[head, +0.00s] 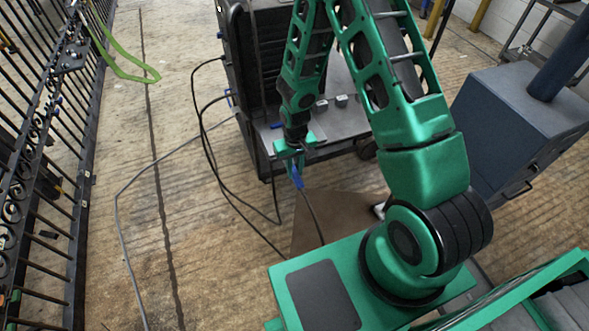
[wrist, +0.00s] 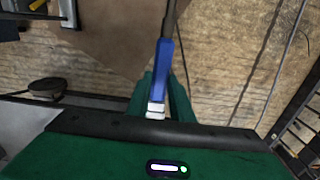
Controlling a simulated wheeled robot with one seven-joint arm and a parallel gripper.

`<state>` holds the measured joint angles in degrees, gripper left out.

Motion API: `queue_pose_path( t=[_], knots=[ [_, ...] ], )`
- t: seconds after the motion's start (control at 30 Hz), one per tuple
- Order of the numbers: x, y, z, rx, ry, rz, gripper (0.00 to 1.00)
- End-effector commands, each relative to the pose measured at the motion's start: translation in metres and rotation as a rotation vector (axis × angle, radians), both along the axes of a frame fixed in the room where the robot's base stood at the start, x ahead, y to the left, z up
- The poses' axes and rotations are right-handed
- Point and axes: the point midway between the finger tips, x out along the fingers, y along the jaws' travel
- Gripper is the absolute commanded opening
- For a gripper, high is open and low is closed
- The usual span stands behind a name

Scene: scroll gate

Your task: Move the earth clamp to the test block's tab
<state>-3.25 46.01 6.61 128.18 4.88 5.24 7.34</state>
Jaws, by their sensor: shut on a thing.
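My gripper (head: 291,152) is shut on the earth clamp (head: 297,178), a blue piece with a dark cable running down from it. It is held in the air in front of the cart. In the wrist view the blue clamp (wrist: 163,72) sits between my green fingers (wrist: 162,100), with a pale metal end close to the gripper body. Its cable runs up out of that picture. I cannot make out the test block or its tab with certainty; small grey blocks (head: 341,100) lie on the cart's shelf behind the gripper.
A black machine (head: 262,50) stands on the wheeled cart. A blue-grey box (head: 520,125) is at the right. A brown board (head: 345,215) is below the gripper. An ornate black gate (head: 40,190) with a green strap (head: 125,72) lines the left. Cables (head: 215,165) cross the otherwise open floor.

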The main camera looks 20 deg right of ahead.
Motion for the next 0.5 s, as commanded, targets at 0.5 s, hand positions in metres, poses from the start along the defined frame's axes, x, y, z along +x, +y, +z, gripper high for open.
queue_pose_path(
  t=[0.5],
  knots=[
    [0.0042, -0.0001, 0.0001, 0.0, 0.0, 0.0, 0.0]
  ],
)
